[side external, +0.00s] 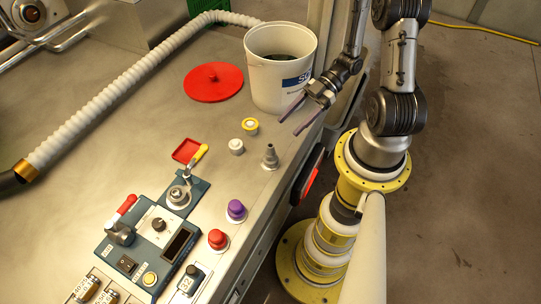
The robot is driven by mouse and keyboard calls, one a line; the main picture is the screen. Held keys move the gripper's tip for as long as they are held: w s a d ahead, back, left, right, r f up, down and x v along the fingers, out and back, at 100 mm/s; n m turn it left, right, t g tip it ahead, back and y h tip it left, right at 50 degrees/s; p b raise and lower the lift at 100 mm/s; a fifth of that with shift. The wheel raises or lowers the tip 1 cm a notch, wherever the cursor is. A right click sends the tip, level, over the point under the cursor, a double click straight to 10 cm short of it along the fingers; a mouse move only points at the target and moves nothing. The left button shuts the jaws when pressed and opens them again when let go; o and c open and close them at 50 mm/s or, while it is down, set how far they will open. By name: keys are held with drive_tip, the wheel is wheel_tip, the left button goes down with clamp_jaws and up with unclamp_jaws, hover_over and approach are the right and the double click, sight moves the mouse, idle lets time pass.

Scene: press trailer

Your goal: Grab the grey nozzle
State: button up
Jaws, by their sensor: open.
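The grey nozzle (270,157) stands upright on the metal worktop, near its right edge. It is a small stepped cone with a wider base. My gripper (292,121) is above and to the right of the nozzle in the side view, in front of the white bucket. Its two purple-tinted fingers point down and left, apart from each other, with nothing between them. The gripper does not touch the nozzle.
A white bucket (268,88) stands behind the nozzle, beside a red lid (213,82). A white knob (237,147), a yellow-ringed button (250,126), a purple button (236,209) and a red button (218,238) are nearby. A blue control box (118,258) sits at front.

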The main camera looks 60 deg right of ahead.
sight(270, 155)
drive_tip(key=shift+x, duration=3.85)
drive_tip(key=shift+d+f, duration=0.1)
drive_tip(key=shift+f, duration=0.1)
drive_tip(key=shift+c, duration=0.3)
clamp_jaws()
